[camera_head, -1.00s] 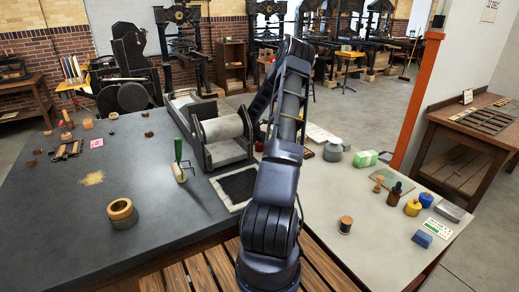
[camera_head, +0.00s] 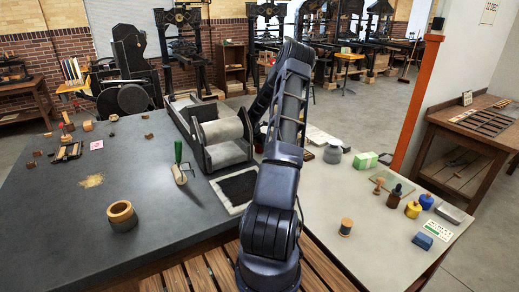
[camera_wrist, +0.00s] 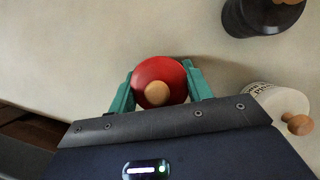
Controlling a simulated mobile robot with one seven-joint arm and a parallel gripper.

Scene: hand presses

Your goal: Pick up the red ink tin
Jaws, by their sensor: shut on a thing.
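The red ink tin (camera_wrist: 151,76) shows in the wrist view as a round red top with a pale wooden knob in its middle. My gripper (camera_wrist: 159,88) has a teal finger on either side of it and is shut on it. A pale surface lies around it; I cannot tell whether the tin still touches that surface. In the head view, my arm hides the gripper and I cannot make out the tin.
In the wrist view, a dark round object (camera_wrist: 262,14) is at upper right and a white labelled jar (camera_wrist: 272,98) stands right of the gripper.

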